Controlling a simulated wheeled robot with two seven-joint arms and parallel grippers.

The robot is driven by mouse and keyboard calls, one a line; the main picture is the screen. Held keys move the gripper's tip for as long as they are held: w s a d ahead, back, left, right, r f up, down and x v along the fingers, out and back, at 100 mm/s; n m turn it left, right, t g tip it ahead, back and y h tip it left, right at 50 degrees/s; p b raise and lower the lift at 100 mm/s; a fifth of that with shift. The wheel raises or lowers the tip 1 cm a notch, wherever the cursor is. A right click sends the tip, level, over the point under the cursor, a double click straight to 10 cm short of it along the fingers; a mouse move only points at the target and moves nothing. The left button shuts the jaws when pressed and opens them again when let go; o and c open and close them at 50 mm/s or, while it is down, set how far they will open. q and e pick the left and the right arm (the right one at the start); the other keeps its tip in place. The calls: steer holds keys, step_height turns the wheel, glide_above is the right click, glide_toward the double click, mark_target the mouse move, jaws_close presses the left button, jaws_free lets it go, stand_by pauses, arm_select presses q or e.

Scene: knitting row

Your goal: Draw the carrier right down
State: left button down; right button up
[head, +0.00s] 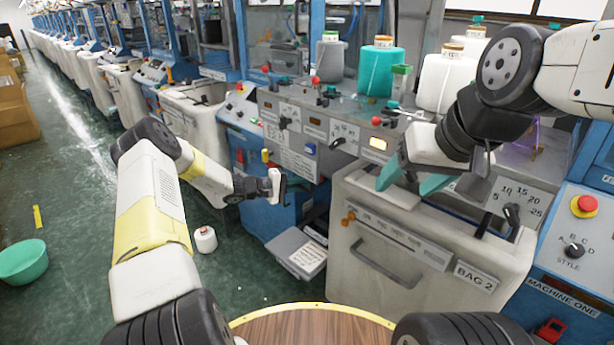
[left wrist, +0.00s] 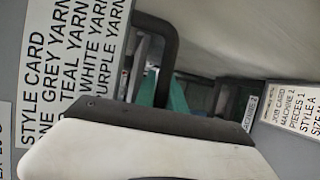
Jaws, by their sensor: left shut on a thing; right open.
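My left gripper (head: 274,186) is low in front of a blue knitting machine at the centre. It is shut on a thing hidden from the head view. In the left wrist view, a black bent bar (left wrist: 168,45) runs down toward a teal patch (left wrist: 178,98) beyond my white wrist housing. I cannot tell whether that bar is the carrier or the thing held. My right gripper (head: 411,182) is open, its teal fingers apart and empty above the cream bin marked BAG 2 (head: 460,305). No carrier can be picked out surely in the head view.
A style card (left wrist: 70,60) and a job card (left wrist: 298,105) flank the bar. A grey box (head: 290,250) and a white cone (head: 205,238) are on the floor near the left gripper. Yarn cones, one teal (head: 380,72), stand on the machine top.

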arm_select(q)
steer(key=c, duration=1.6)
jaws_free()
steer(key=shift+s+a+f, duration=0.1)
steer(key=shift+s+f, duration=0.05)
steer(key=shift+f, duration=0.45)
steer(key=shift+o, duration=1)
steer(key=shift+r, duration=0.25)
steer(key=v, duration=0.7)
steer(key=shift+a, duration=0.3)
steer(key=shift+s, duration=0.1)
steer(key=shift+a, duration=0.1)
